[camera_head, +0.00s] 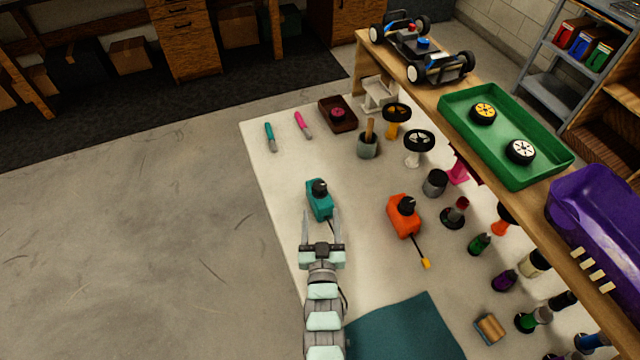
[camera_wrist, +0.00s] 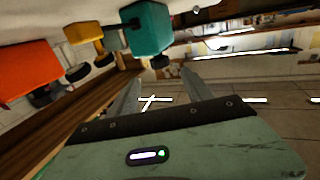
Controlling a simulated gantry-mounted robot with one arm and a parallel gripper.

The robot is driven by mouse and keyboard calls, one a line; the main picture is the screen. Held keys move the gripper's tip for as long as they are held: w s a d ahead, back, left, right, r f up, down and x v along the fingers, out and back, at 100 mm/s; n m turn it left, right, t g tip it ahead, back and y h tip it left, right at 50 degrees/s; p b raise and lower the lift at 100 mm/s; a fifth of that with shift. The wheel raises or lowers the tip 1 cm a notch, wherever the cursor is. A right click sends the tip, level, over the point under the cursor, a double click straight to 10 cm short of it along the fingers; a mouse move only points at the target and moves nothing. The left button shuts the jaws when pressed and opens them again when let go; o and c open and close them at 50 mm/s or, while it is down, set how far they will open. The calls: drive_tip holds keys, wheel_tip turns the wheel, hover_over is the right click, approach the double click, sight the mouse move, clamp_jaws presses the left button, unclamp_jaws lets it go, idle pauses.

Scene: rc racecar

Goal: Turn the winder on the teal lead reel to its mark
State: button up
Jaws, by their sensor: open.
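The teal lead reel (camera_head: 319,205) stands on the white bench top, left of the orange one. Its dark winder (camera_head: 319,187) sits on top at the far end; I cannot make out a mark. A short dark lead shows at its near right side. My gripper (camera_head: 321,216) is open and empty, its fingertips near the near end of the reel; whether they touch cannot be told. In the wrist view the teal reel (camera_wrist: 150,28) shows at the top, beyond the spread fingers (camera_wrist: 160,85), with its dark winder (camera_wrist: 160,62) pointing down in the picture.
An orange reel (camera_head: 404,217) with a yellow-tipped lead stands to the right. A grey cup (camera_head: 367,148), wheel stands and several bottles fill the bench's right side. A teal mat (camera_head: 405,330) lies in front. A teal tool (camera_head: 270,137) and a pink tool (camera_head: 302,125) lie behind.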

sight(320, 192)
drive_tip(key=w, duration=0.5)
drive_tip(key=w+p, duration=0.1)
drive_tip(key=w, duration=0.4)
drive_tip(key=shift+w+a, duration=0.2)
drive_tip(key=shift+w, duration=0.1)
clamp_jaws()
idle(0.4)
